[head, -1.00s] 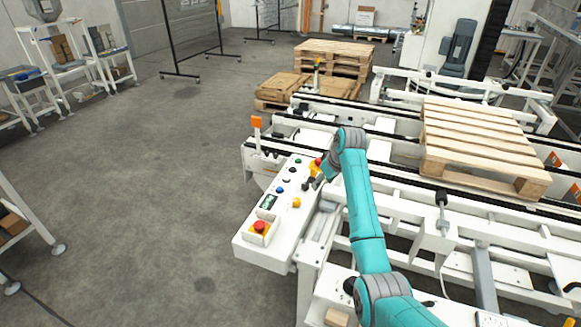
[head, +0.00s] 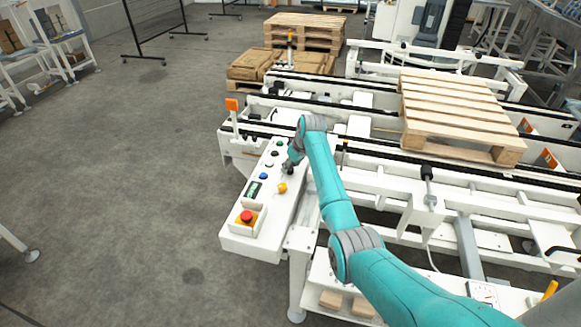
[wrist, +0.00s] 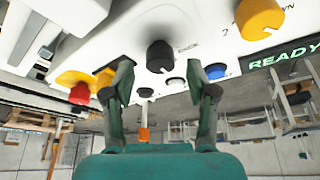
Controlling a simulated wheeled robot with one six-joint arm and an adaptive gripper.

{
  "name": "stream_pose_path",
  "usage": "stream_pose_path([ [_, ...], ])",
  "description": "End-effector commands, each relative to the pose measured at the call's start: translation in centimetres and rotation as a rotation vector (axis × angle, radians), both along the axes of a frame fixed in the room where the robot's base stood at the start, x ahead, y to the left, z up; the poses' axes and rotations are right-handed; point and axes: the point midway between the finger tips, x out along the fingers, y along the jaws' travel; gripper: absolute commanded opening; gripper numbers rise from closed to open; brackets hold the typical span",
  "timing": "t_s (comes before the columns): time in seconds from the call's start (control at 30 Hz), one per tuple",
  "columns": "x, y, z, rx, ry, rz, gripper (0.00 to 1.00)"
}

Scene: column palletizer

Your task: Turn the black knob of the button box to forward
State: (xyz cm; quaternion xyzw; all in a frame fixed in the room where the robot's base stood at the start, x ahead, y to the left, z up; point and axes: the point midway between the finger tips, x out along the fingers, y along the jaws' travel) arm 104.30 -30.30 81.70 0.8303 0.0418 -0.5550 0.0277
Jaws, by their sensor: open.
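The white button box (head: 232,238) stands left of centre in the head view. My gripper (head: 289,166) is over its right side, near the yellow knob (head: 282,187). In the wrist view the black knob (wrist: 160,56) is round, on the white panel just beyond my open gripper (wrist: 161,82). It lies between the two fingers in the picture, a little above the tips, with no contact visible. In the head view my gripper largely covers the black knob.
The box also has a red emergency stop (head: 246,216), a blue button (head: 263,176) and a green-lettered display (head: 254,189). White conveyor frames with a wooden pallet (head: 462,105) lie to the right. Open floor (head: 130,200) lies left of the box.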

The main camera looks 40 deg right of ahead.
Motion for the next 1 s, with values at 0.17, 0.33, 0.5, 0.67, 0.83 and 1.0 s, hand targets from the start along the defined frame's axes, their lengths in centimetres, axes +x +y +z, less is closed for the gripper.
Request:
stream_pose_path([
  [0.17, 0.43, 0.08, -1.11, 0.0, 0.0, 0.001, 0.57],
  [0.33, 0.52, 0.09, -1.33, 0.0, 0.0, 0.001, 0.57],
  [0.5, 0.51, 0.09, -1.31, 0.0, 0.0, 0.001, 0.53],
  [0.67, 0.51, 0.09, -1.3, 0.0, 0.0, 0.001, 0.12],
  [0.83, 0.5, 0.09, -1.31, 0.0, 0.0, 0.0, 0.0],
  [1.0, 0.51, 0.11, -1.29, -0.002, 0.0, -0.019, 0.0],
])
